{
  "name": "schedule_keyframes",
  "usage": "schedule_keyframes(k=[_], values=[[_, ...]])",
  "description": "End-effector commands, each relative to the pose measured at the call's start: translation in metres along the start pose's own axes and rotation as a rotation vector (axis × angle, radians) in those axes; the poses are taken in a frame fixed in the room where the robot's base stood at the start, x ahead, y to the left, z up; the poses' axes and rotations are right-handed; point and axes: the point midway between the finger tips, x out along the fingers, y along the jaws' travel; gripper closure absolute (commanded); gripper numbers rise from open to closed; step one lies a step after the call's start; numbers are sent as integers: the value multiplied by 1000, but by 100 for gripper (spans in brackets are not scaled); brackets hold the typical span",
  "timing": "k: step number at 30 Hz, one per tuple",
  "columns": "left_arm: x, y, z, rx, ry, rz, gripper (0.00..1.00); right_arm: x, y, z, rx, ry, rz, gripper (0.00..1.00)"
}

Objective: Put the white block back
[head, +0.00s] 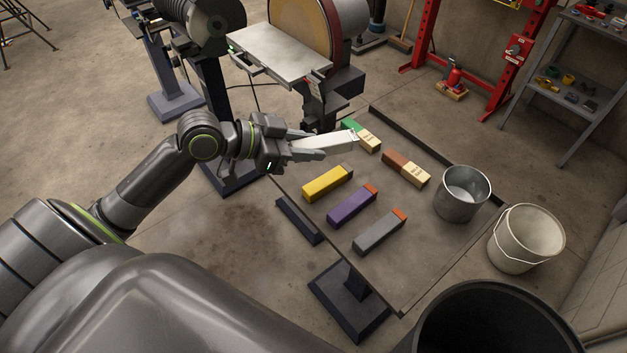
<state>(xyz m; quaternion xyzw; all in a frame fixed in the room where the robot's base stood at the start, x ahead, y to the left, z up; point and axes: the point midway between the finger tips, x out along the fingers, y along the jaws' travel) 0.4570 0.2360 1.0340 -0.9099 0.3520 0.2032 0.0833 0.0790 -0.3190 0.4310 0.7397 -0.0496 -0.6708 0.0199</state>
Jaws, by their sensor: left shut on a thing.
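The white block (335,142) is held lengthwise in my left gripper (305,144), its far end sticking out to the right. The fingers are shut on its near end. The block appears above the left back part of a low-rimmed dark tray (441,248), its tip overlapping the green-and-cream block (369,141) in the picture. I cannot tell whether they touch. Also there are a brown-and-cream block (406,168), a yellow block (327,182), a purple block (352,206) with an orange end, and a grey block (378,234) with an orange end. My right gripper is out of view.
A metal bucket (462,207) stands at the right, with a white bucket (519,244) beside it. A sanding machine (280,54) stands behind. A dark bin (490,325) is at the bottom right. A dark bar (298,220) lies left of the purple block. A metal shelf (562,94) stands back right.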

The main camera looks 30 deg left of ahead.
Motion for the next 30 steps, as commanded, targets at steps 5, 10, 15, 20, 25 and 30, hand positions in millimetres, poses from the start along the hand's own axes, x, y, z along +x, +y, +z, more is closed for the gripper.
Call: schedule_keyframes(k=[5, 10, 15, 20, 25, 30], values=[[16, -39, 34, -52, 19, -127, 96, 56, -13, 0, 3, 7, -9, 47], [21, -69, 48, -95, 36, -227, 96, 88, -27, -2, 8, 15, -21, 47], [21, -89, 53, -125, 46, -289, 96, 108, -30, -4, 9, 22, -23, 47], [21, -96, 56, -141, 50, -313, 96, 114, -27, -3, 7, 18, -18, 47], [33, -97, 81, -149, 49, -316, 96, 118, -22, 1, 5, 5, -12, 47], [44, -97, 104, -146, 50, -316, 96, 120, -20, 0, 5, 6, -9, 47]])
